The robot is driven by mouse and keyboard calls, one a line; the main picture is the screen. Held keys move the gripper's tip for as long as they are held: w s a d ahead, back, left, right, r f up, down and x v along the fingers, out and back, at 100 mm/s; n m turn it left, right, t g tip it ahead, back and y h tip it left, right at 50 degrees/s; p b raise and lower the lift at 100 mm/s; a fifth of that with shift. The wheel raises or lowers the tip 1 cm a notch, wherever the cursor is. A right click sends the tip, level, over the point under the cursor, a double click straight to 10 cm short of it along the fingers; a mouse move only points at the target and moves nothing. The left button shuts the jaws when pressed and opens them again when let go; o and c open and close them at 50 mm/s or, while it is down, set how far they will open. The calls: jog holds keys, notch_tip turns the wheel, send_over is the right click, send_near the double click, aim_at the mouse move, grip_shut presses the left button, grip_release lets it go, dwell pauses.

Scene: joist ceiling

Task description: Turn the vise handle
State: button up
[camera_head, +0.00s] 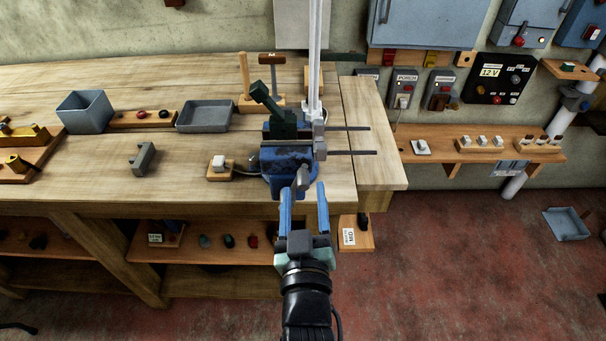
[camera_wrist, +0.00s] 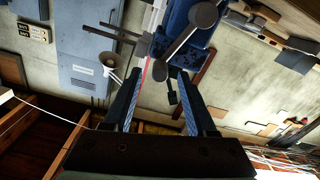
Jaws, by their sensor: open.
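The blue vise (camera_head: 285,160) is mounted at the front edge of the wooden workbench, and it also shows at the top of the wrist view (camera_wrist: 188,18). Its handle (camera_wrist: 181,44) is a grey bar with round knobs at both ends, slanting across the vise front. In the head view, part of the handle (camera_head: 303,177) shows just beyond my fingertips. My gripper (camera_head: 304,202) is open, with blue-lined fingers pointing at the vise. In the wrist view the lower knob appears between the fingertips (camera_wrist: 159,76). Whether the fingers reach around it, I cannot tell.
A dark green clamp-like block (camera_head: 275,112) and a tall pale bar (camera_head: 315,55) stand at the vise. A small switch box (camera_head: 219,170) sits to its left. Two dark rods (camera_head: 350,152) stick out right. The floor (camera_head: 440,260) at right is mostly clear.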

aim_at(305, 189)
jog(key=shift+w+p, duration=0.3)
jog(key=shift+w, duration=1.7)
grip_shut()
jog(key=shift+d+f, duration=0.1)
jog(key=shift+f, duration=0.05)
